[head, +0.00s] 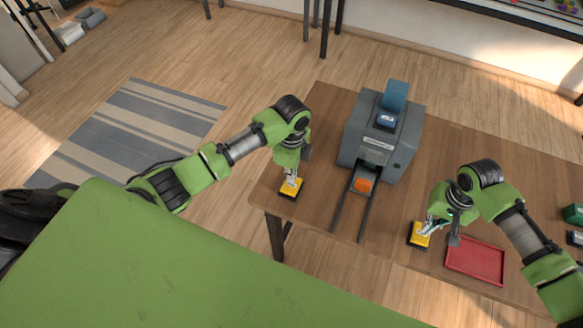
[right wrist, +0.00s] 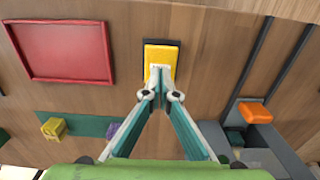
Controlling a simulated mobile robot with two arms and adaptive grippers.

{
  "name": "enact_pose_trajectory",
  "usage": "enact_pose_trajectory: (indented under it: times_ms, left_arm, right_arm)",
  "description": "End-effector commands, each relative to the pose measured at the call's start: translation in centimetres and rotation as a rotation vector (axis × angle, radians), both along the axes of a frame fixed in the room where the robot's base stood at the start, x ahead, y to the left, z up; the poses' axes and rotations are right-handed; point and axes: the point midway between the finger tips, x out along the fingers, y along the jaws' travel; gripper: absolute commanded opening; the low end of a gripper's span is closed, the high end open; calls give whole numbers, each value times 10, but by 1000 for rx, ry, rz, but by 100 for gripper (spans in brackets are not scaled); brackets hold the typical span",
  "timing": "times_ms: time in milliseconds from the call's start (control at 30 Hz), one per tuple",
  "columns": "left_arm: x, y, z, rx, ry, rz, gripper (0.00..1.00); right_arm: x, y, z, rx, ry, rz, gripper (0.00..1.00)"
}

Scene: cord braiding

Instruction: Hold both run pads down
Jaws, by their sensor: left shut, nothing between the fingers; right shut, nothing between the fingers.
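The left run pad (head: 290,190), yellow on a black base, lies near the table's left end. My left gripper (head: 291,178) is shut and points down with its tips at this pad's top. The right run pad (head: 416,240), also yellow on black, lies near the front edge beside the red tray. My right gripper (head: 425,229) is shut, its tips over the pad and seemingly touching it. In the right wrist view the closed fingertips (right wrist: 160,75) overlap the near part of the yellow pad (right wrist: 162,54). How far either pad is pressed cannot be told.
A grey machine (head: 405,140) with a blue top piece (head: 395,94) stands between my arms. An orange piece (head: 362,185) sits at its opening, between two dark rails (head: 341,211). A red tray (head: 475,260) lies right of the right pad. Green items (head: 573,214) stand at the far right.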

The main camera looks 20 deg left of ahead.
Motion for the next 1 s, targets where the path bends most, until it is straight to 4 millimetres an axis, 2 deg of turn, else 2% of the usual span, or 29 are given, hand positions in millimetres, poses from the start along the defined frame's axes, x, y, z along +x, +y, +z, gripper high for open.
enact_pose_trajectory:
  times_ms: [33, 167, 400, 1000]
  left_arm:
    - [-1, 0, -7, 1, 4, 1, 0]
    - [0, 0, -6, 0, 0, 0, 0]
    - [-1, 0, -19, 0, 1, 0, 0]
    - [0, 0, -28, 0, 2, 1, 0]
  right_arm:
    - [0, 0, 0, 0, 0, 0, 0]
    - [0, 0, 0, 0, 0, 0, 0]
    - [0, 0, 0, 0, 0, 0, 0]
    - [0, 0, 0, 0, 0, 0, 0]
